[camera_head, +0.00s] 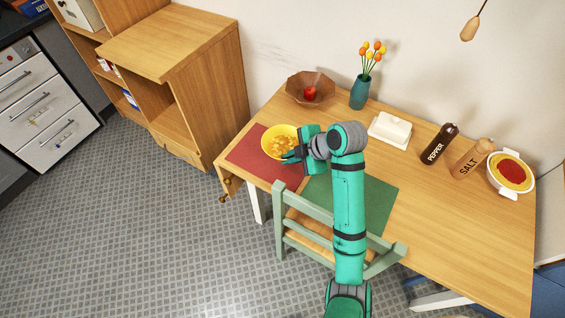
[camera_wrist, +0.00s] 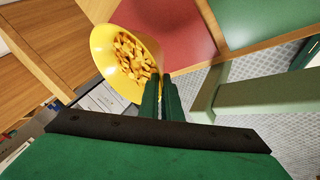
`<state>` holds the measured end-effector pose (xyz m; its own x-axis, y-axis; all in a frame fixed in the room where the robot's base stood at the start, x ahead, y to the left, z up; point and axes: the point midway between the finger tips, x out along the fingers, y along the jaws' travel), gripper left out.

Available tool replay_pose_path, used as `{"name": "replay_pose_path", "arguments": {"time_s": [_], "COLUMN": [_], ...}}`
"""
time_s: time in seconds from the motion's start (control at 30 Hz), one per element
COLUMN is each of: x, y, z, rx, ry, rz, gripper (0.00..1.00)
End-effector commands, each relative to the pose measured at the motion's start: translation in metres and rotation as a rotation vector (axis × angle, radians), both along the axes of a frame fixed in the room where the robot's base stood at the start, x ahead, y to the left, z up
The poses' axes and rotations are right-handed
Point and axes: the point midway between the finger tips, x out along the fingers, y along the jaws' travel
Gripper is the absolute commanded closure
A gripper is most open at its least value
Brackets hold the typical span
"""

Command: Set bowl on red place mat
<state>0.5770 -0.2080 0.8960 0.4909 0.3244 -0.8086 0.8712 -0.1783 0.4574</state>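The yellow bowl (camera_head: 270,142), full of orange-yellow pieces of food, is over the red place mat (camera_head: 250,160) at the table's left end. In the wrist view the bowl (camera_wrist: 112,62) looks tilted relative to the camera, with the red mat (camera_wrist: 185,35) beyond it to the right. My gripper (camera_head: 291,156) is at the bowl's right side. In the wrist view its two fingers (camera_wrist: 163,82) are close together at the bowl's rim and appear shut on it. I cannot tell whether the bowl's underside touches the mat.
A green place mat (camera_head: 382,200) lies right of the red one, with a green chair (camera_head: 281,225) in front. Pepper, salt and a pie stand at right.

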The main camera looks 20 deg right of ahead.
Motion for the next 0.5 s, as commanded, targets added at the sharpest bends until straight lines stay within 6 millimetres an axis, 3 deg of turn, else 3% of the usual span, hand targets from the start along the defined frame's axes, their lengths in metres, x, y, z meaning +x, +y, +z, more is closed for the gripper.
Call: {"name": "replay_pose_path", "arguments": {"time_s": [0.2,0.5], "x": [0.023,0.037], "y": [0.000,0.005], "z": [-0.032,-0.047], "rx": [0.001,0.002], "ry": [0.001,0.000], "rz": [-0.006,-0.001], "gripper": [1.00,1.00]}}
